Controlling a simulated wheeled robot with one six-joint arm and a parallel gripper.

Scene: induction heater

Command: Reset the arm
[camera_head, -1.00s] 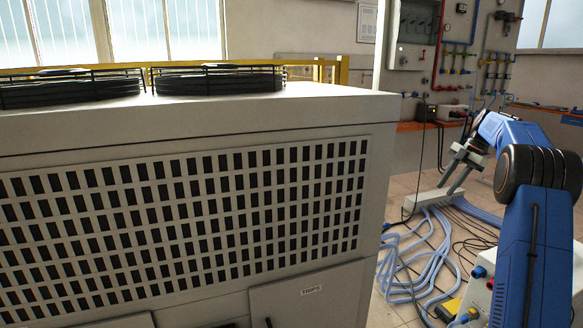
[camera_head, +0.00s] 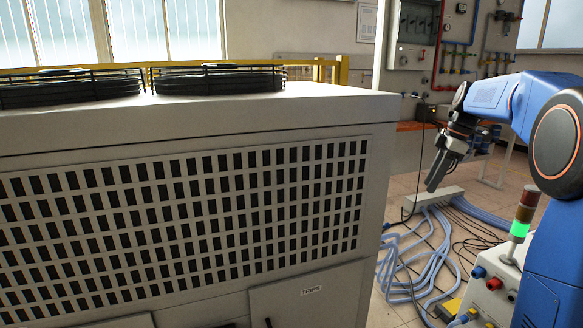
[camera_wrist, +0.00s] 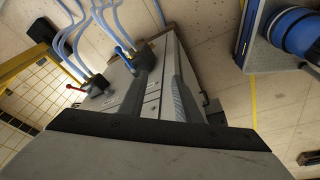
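My arm reaches in from the right side of the head view, blue with dark joints. My gripper (camera_head: 436,175) hangs at its end, pointing down and a little left, above the floor to the right of the large grey cabinet. In the head view its fingers overlap, seen from the side. In the wrist view my gripper (camera_wrist: 163,65) shows two dark fingers apart, with nothing held between them. A grey box with cables shows beyond the fingers.
The large grey cabinet (camera_head: 190,130) with a grille fills the left. Blue hoses (camera_head: 425,245) lie on the floor below the gripper. A signal lamp (camera_head: 523,212) stands at the right, near my arm. Wall panels and pipes are behind.

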